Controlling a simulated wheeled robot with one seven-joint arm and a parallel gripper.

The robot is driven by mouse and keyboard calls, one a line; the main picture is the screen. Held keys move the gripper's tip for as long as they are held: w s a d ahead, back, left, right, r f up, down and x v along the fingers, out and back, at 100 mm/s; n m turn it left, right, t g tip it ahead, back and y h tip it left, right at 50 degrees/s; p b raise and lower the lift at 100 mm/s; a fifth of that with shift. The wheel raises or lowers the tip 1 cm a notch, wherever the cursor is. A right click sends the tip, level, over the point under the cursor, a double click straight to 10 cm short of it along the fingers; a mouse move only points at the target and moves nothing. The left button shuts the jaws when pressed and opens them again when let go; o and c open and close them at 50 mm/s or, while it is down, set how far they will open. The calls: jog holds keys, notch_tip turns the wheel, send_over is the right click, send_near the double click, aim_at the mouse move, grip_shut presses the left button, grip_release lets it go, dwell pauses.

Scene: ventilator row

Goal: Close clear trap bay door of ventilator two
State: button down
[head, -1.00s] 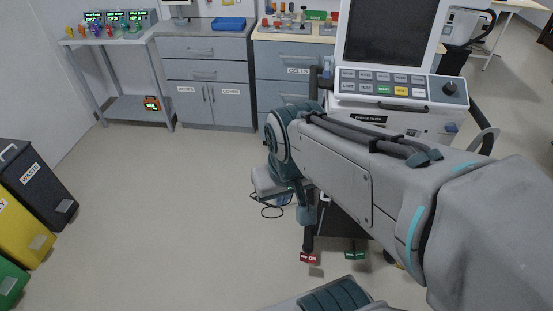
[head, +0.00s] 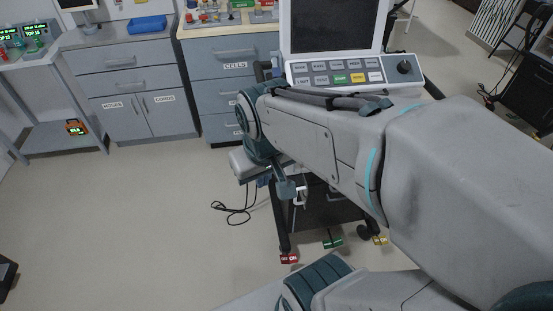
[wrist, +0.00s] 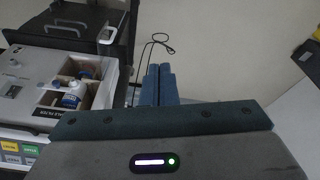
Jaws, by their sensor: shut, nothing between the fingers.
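The ventilator (head: 338,72) stands ahead in the head view, with a dark screen above a key panel and a knob. My arm covers most of its body below the panel. In the wrist view the ventilator's pale body (wrist: 28,62) fills the left side, seen upside down. An open bay in it holds a bottle with a blue band (wrist: 72,98) and a second bottle (wrist: 89,72) behind. I cannot make out the clear door or its angle. My gripper (wrist: 158,72) is shut and empty, to the right of the bay and apart from it.
Grey cabinets (head: 135,92) and a drawer unit (head: 228,88) line the back wall. Red (head: 289,259), green (head: 333,243) and yellow (head: 380,240) tags sit low by the ventilator's base. A black cable (head: 236,212) lies on the floor.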

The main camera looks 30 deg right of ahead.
jog(key=w+f+n+g+h, duration=0.1)
jog(key=w+f+n+h, duration=0.25)
jog(key=f+n, duration=0.35)
jog(key=w+d+f+n+g+h+b, duration=0.15)
jog(key=w+f+n, duration=0.3)
jog(key=f, duration=0.45)
jog(key=w+a+f+n+g+h, duration=0.1)
jog(key=w+f+n+h, duration=0.35)
jog(key=f, duration=0.35)
jog(key=w+d+r+x, duration=0.1)
jog(key=x, duration=1.2)
jog(key=shift+s+d+r+n+y, duration=0.35)
jog(key=shift+s+d+r+n, duration=0.05)
